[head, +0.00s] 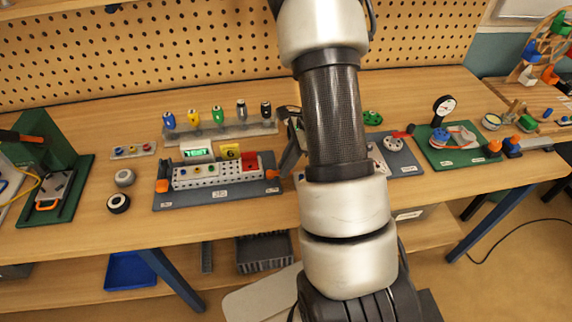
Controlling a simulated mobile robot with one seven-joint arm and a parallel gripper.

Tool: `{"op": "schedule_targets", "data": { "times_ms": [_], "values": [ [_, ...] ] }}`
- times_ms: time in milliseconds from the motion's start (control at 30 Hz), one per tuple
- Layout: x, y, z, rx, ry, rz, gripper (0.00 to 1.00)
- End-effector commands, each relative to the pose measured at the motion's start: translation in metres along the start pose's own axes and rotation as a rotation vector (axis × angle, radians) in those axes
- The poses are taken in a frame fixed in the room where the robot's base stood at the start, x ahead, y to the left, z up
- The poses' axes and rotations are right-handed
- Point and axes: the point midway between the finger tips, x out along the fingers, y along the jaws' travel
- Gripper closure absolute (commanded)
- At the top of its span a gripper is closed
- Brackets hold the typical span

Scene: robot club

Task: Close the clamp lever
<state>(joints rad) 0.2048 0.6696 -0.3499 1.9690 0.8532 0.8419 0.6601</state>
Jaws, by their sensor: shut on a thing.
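My arm stands across the middle of the head view and hides much of the bench behind it. A dark part of my gripper (291,142) shows just left of the arm, by the right end of a grey board (217,200). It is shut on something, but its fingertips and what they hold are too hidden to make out. I cannot tell for certain which part is the clamp lever. A red lever (402,133) shows on another grey board (407,165), right of my arm. That board's left part is hidden behind the arm.
A green board with a dial gauge (444,105) stands to the right. A green fixture (55,130) with a lever stands at the far left. A rack (220,132) holds several coloured plugs. Two round knobs (119,203) lie left of the middle board. The front left bench edge is clear.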

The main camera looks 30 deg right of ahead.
Motion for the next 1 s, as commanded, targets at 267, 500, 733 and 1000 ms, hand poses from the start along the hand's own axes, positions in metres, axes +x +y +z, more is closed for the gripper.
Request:
{"op": "schedule_targets", "data": {
  "times_ms": [267, 500, 733, 1000],
  "values": [
    [0.000, 0.000, 0.000, -0.002, 0.001, -0.001, 0.69],
    [-0.003, -0.001, 0.000, -0.001, 0.001, -0.002, 0.69],
    [-0.038, -0.002, 0.001, -0.002, 0.001, -0.007, 0.69],
    [-0.106, -0.002, 0.000, -0.003, 0.002, -0.007, 0.69]
  ]
}}
